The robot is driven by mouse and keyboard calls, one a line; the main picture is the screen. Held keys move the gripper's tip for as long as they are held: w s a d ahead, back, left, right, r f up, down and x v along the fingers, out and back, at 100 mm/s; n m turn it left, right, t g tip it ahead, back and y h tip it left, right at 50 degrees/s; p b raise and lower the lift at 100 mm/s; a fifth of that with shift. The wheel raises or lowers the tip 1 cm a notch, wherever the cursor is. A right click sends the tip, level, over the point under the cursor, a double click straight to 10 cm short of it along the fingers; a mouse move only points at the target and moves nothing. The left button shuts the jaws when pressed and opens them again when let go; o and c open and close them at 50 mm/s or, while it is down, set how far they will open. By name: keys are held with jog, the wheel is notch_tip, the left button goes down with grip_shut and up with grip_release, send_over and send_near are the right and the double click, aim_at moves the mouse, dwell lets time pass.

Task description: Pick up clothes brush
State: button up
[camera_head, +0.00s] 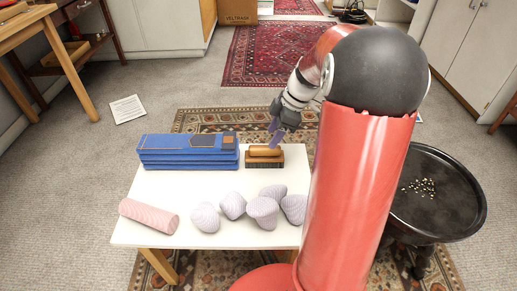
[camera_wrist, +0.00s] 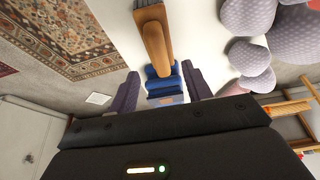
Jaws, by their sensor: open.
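The clothes brush (camera_head: 264,157), with a tan wooden back over darker bristles, lies at the far right part of the white table (camera_head: 190,236). In the wrist view the brush (camera_wrist: 156,42) runs from the top edge down towards the space between my fingers. My gripper (camera_head: 277,132) is just above and beyond the brush, with its purple fingers pointing down. In the wrist view my gripper (camera_wrist: 160,82) has its two fingers apart with nothing held between them. Whether the fingers reach around the brush cannot be told.
A stack of folded blue cloth (camera_head: 188,152) lies directly left of the brush. Several pale lilac rounded objects (camera_head: 263,212) and a pink roll (camera_head: 149,216) lie along the table's front. A round black tray table (camera_head: 450,205) stands right. Patterned rugs (camera_head: 277,55) cover the floor.

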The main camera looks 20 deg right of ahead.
aim_at(265, 146)
jog(key=x, duration=0.6)
jog(key=shift+w+a+f, duration=0.1)
jog(key=shift+a+f, duration=0.1)
jog(key=shift+f, duration=0.15)
jog(key=shift+f+b, duration=0.25)
jog(key=shift+b, duration=0.25)
dwell(0.4)
jog(key=c, duration=0.7)
